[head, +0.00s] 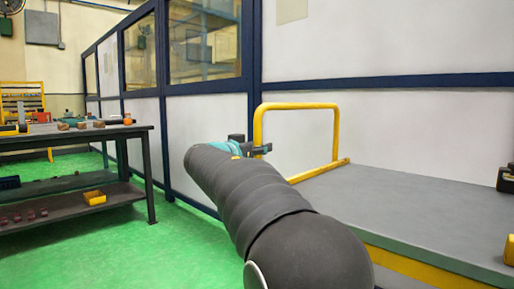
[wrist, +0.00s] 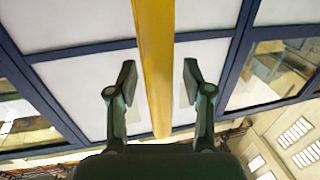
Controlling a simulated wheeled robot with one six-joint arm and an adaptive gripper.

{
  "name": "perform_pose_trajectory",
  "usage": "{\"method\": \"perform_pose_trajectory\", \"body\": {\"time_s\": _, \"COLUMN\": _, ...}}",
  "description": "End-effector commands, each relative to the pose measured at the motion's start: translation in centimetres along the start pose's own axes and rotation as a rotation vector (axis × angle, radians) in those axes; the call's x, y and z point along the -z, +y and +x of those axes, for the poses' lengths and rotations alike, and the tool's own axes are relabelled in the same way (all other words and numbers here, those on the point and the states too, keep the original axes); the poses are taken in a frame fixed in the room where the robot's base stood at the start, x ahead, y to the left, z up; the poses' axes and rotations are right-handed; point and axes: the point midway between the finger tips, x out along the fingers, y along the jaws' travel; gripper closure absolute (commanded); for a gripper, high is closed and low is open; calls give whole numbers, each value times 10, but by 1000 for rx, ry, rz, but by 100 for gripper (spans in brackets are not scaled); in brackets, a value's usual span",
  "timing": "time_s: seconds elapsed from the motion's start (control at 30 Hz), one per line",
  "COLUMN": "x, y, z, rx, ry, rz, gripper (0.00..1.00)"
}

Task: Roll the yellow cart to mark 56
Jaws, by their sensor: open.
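The yellow cart (head: 400,192) stands at the right in the head view, with a grey flat deck and yellow edges. Its yellow push handle (head: 297,106) rises as a hoop at the far left end of the deck. My gripper (head: 264,149) is at the handle's left upright. In the wrist view the yellow handle bar (wrist: 153,40) runs between the two fingers of my gripper (wrist: 158,75). The fingers are apart, with a gap on each side of the bar. Mark 56 is not seen in either view.
A dark two-level workbench (head: 75,136) with small parts and a yellow bin (head: 94,198) stands at the left. A white panelled wall with blue frames (head: 205,132) runs behind the cart. Green floor (head: 170,250) is clear between bench and cart. Dark and yellow items sit at the deck's right edge.

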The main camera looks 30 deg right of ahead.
Motion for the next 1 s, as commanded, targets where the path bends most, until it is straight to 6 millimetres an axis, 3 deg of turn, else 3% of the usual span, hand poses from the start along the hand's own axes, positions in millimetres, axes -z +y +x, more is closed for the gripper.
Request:
{"method": "perform_pose_trajectory", "body": {"time_s": 0.2, "x": 0, "y": 0, "z": 0, "rx": 0, "ry": 0, "rz": 0, "gripper": 52}}
{"method": "perform_pose_trajectory", "body": {"time_s": 0.4, "x": 0, "y": 0, "z": 0, "rx": 0, "ry": 0, "rz": 0, "gripper": 100}}
{"method": "perform_pose_trajectory", "body": {"time_s": 0.77, "x": 0, "y": -6, "z": 1, "rx": 2, "ry": 0, "rz": -1, "gripper": 100}}
{"method": "perform_pose_trajectory", "body": {"time_s": 1.0, "x": 1, "y": -44, "z": 6, "rx": 10, "ry": 1, "rz": -2, "gripper": 100}}
